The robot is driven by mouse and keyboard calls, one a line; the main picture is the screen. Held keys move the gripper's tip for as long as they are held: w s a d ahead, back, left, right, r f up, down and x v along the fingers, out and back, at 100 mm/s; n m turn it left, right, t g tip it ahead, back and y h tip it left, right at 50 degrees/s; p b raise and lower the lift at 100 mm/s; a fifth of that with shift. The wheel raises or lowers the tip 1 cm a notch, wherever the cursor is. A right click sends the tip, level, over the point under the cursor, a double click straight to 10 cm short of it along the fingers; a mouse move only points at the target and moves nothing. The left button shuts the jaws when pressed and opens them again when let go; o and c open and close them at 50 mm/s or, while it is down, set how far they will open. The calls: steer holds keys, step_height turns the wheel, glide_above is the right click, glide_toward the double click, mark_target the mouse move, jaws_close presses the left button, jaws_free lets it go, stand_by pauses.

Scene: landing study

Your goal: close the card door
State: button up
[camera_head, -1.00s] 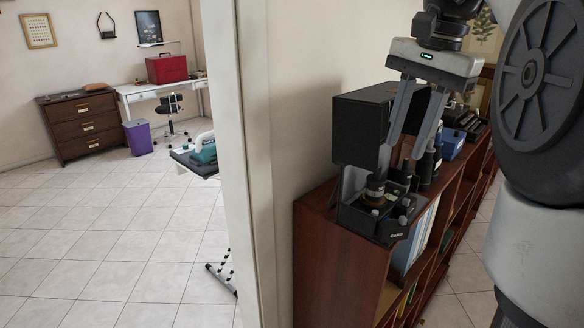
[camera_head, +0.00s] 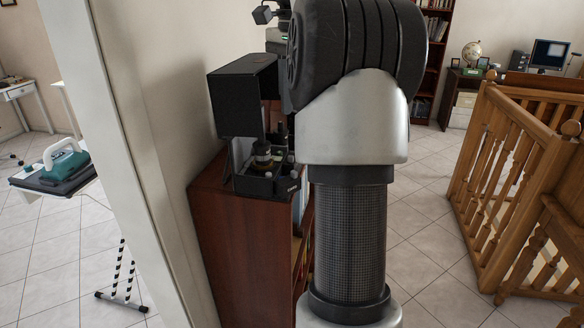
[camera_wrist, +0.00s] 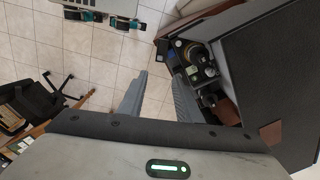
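No part is clearly marked as the card door, and I cannot tell which panel it is. A black box-shaped machine (camera_head: 243,100) stands on the brown bookcase, with a dark tray (camera_head: 262,186) holding small bottles below its upper box. In the wrist view its large black panel (camera_wrist: 278,62) fills the right side. My gripper (camera_wrist: 160,72) is open and empty, its two fingers apart. The right finger appears beside the tray's bottles; I cannot tell if it touches.
The brown bookcase (camera_head: 238,245) stands against a wall, beside a white door frame (camera_head: 120,150). A wooden railing (camera_head: 510,170) is at the right. A board with a teal iron (camera_head: 65,165) is at the left. Tiled floor is free between my arm and the railing.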

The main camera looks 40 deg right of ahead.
mark_target(294, 171)
step_height(294, 171, down, 15)
steer(key=b, duration=0.4)
steer(key=shift+c, duration=0.4)
jaws_close()
